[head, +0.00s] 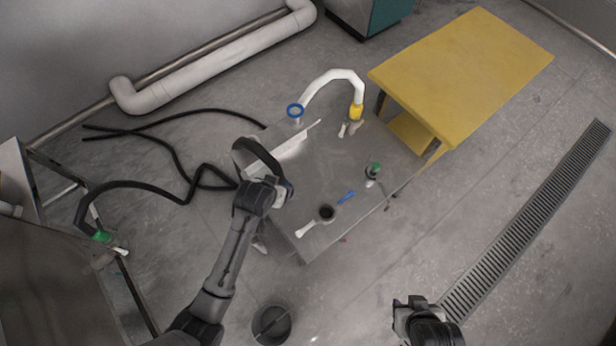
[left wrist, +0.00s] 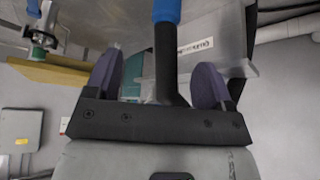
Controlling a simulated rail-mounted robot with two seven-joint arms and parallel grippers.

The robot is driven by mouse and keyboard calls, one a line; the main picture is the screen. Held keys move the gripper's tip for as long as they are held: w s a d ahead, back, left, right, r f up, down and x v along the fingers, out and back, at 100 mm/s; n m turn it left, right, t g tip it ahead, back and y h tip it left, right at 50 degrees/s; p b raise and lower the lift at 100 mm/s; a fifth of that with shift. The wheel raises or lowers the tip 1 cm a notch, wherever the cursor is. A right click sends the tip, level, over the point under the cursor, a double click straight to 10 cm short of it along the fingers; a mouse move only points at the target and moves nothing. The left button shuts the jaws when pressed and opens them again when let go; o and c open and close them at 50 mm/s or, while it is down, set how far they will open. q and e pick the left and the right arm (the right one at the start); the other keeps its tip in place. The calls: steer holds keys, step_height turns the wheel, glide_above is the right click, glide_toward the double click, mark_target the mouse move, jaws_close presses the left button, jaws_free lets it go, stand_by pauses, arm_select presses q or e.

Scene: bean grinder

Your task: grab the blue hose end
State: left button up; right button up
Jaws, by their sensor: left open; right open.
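A black hose (left wrist: 166,58) with a blue end (left wrist: 167,11) runs up between the two purple-padded fingers of my left gripper (left wrist: 158,80) in the left wrist view. The fingers are open, with gaps beside the hose. In the head view my left gripper (head: 280,187) is at the left side of the metal machine (head: 325,165), by the black hose's arch (head: 258,152); it hides most of the blue end there. A separate white hose (head: 335,76) on the machine has a blue ring (head: 295,111) and a yellow end (head: 356,112). My right gripper (head: 410,303) is open and empty at lower right.
A green-topped fitting (head: 374,170), a small blue handle (head: 346,197) and a dark round port (head: 326,212) are on the machine. A yellow table (head: 460,75) stands behind right. A dark bucket (head: 271,325) is on the floor. The floor at right is clear around the drain grate (head: 540,215).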

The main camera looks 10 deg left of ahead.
mark_target(282, 182)
arm_select(q)
steer(key=shift+t, duration=0.3)
steer(key=x, duration=0.2)
steer(key=b+x, duration=0.1)
steer(key=x, duration=0.1)
steer(key=b+x, duration=0.1)
steer(key=x, duration=0.1)
steer(key=shift+w+a+f, duration=0.25)
steer(key=shift+a, duration=0.05)
steer(key=shift+w+f+b, duration=0.2)
steer(key=shift+f+b, duration=0.1)
steer(key=shift+w+f, duration=0.1)
steer(key=shift+f, duration=0.2)
steer(key=b+x, duration=0.2)
steer(key=x, duration=0.1)
steer(key=shift+w+a+f, duration=0.1)
steer(key=shift+w+f, duration=0.05)
steer(key=shift+f, duration=0.25)
steer(key=shift+w+f, duration=0.45)
steer(key=shift+f, duration=0.15)
arm_select(e)
steer(key=shift+s+a+f, duration=0.15)
steer(key=shift+f, duration=0.75)
steer(key=shift+s+a+f, duration=0.1)
steer(key=shift+s+f, duration=0.1)
steer(key=shift+f, duration=0.7)
steer(key=shift+s+a+f, duration=0.15)
steer(key=shift+f, duration=0.75)
